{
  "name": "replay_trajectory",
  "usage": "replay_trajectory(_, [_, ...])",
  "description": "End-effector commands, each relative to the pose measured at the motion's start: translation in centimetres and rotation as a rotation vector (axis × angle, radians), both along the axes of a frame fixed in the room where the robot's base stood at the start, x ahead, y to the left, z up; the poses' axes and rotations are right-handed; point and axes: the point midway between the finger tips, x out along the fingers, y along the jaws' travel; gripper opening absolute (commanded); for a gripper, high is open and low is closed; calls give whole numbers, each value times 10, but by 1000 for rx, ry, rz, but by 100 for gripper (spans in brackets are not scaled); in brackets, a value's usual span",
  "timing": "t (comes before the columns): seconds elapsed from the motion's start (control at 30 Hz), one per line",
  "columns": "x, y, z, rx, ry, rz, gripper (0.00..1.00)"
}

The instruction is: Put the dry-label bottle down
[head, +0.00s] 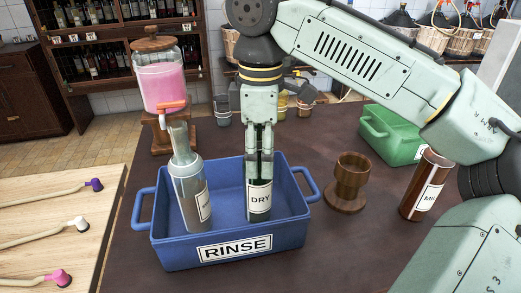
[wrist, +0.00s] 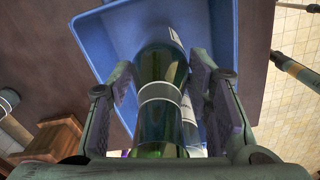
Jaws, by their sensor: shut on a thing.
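The dry-label bottle (head: 259,203) is dark green with a white label reading DRY. It stands upright inside the blue RINSE basin (head: 228,252), right of the middle. My gripper (head: 259,152) comes down from above and is shut around its neck. In the wrist view, my gripper's pads (wrist: 168,95) flank the green bottle (wrist: 160,65), and the blue basin (wrist: 100,42) lies beyond. Whether the bottle's base touches the basin floor I cannot tell.
A clear grey bottle (head: 190,192) stands in the basin's left part, near a pink-liquid dispenser (head: 160,85). Right of the basin are a wooden cup stand (head: 350,180), a brown labelled bottle (head: 425,186) and a green basin (head: 390,138). Brushes (head: 50,222) lie on a pale board at left.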

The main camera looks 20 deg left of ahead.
Motion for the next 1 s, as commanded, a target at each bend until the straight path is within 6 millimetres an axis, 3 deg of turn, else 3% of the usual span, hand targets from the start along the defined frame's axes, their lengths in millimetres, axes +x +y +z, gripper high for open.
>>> replay_trajectory(0.3, [0, 0, 0, 0, 0, 0, 66])
replay_trajectory(0.67, [0, 0, 3, -2, -2, 0, 66])
replay_trajectory(0.87, [0, 1, 30, 3, 1, 2, 66])
replay_trajectory(1.0, [0, -1, 66, -3, -3, -4, 66])
